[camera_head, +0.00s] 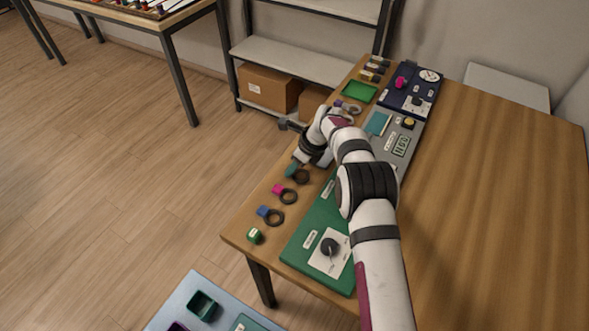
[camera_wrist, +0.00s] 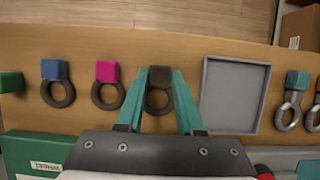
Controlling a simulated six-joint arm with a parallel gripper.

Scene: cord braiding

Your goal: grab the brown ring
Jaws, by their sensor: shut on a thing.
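The brown ring is a dark ring with a brown block on top (camera_wrist: 160,77). In the wrist view it sits between the two teal fingers of my gripper (camera_wrist: 160,80), which are shut on its block. The ring part hangs toward the gripper's palm, over the wooden table. In the head view the dark ring (camera_head: 301,177) shows beside my gripper (camera_head: 291,170) near the table's left edge; its block is mostly hidden there.
A pink-block ring (camera_wrist: 107,84) and a blue-block ring (camera_wrist: 56,82) lie to the left in the wrist view, with a green block (camera_wrist: 11,82) beyond. A grey square tray (camera_wrist: 233,94) is close on the right, with more rings past it. A green panel with a knob (camera_head: 329,246) lies nearby.

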